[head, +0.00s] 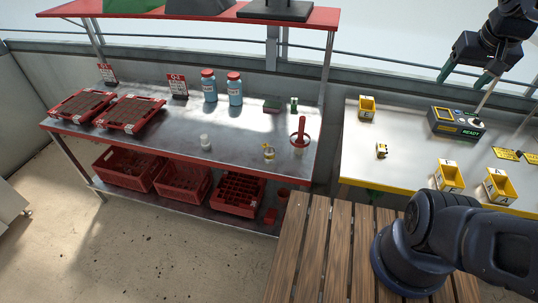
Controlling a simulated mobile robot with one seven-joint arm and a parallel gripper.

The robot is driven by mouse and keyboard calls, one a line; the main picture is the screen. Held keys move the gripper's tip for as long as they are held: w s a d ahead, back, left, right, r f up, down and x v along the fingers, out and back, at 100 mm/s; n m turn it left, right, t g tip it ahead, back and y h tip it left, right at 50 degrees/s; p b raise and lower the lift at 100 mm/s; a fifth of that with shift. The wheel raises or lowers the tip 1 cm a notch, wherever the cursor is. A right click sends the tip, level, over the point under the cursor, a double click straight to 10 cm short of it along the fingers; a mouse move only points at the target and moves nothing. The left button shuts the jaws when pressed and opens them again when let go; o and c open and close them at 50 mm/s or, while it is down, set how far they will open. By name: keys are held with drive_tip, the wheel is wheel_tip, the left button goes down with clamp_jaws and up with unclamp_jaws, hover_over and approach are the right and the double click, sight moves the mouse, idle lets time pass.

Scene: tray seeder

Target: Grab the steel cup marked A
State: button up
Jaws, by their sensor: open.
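No cup with a readable A shows in the head view. A small pale, metallic-looking container with a yellow patch (269,153) stands near the front edge of the steel bench; its mark is too small to read. A small yellow and dark item (382,150) sits on the right table, too small to identify. My gripper (464,77) is open, with green fingertips, high at the upper right, well apart from all of these. Nothing shows between its fingers.
Yellow bins (448,179) stand on the yellow-edged table (405,162), with a dark device reading READY (457,122) behind.

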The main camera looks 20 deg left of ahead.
drive_tip(key=w+a+r+n+g, duration=0.1)
drive_tip(key=w+a+r+n, duration=0.3)
drive_tip(key=w+a, duration=0.55)
drive_tip(key=n+g, duration=0.4)
drive_tip(key=n, duration=0.5)
hover_over(269, 151)
drive_tip(key=s, duration=0.2)
wheel_tip(269, 151, down, 4)
drive_tip(key=shift+n, duration=0.3)
wheel_tip(269, 151, down, 42)
drive_tip(key=shift+f, duration=0.2)
drive_tip(key=shift+w+d+f, duration=0.1)
drive_tip(key=shift+f, duration=1.3)
drive_tip(key=shift+d+f, duration=0.1)
drive_tip(key=shift+f, duration=1.25)
drive_tip(key=c, duration=1.1)
